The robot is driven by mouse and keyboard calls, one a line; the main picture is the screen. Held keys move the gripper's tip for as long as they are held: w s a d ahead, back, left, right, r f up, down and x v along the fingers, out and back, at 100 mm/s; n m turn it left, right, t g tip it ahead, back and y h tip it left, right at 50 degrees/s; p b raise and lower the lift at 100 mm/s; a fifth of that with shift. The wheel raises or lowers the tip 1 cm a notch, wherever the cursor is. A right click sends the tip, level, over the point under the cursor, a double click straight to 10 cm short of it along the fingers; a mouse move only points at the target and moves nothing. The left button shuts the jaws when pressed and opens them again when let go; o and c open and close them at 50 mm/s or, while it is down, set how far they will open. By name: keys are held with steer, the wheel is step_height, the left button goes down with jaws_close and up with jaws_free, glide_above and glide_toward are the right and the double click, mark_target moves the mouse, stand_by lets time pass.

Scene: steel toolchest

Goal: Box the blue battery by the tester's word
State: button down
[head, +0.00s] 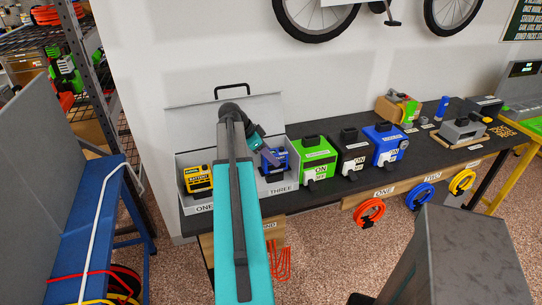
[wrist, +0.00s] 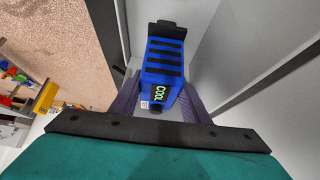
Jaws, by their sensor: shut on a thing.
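The blue battery (wrist: 165,62) is between my gripper's two dark fingers (wrist: 158,98) in the wrist view, with a lit green "COOL" on it. My gripper (head: 264,150) is shut on it. In the head view the blue battery (head: 281,155) is at the right end of an open grey box (head: 229,207), by the front label THREE. Whether it rests on the box floor I cannot tell. A yellow battery (head: 198,178) is in the box's left end, by the label ONE. My arm hides the middle of the box.
Right of the box stand a green unit (head: 318,158), a black unit (head: 353,150) and another blue unit (head: 385,144). A grey device (head: 463,131) is farther right on the dark bench (head: 338,190). A screen (head: 524,69) is at the far right; its text is too small to read.

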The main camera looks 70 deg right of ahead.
steer(key=shift+f+b, duration=0.4)
steer(key=shift+f, duration=0.15)
steer(key=c, duration=0.9)
jaws_free()
steer(key=shift+f, duration=0.1)
steer(key=shift+b+v, duration=1.45)
steer(key=shift+v, duration=5.5)
steer(key=shift+a, duration=0.1)
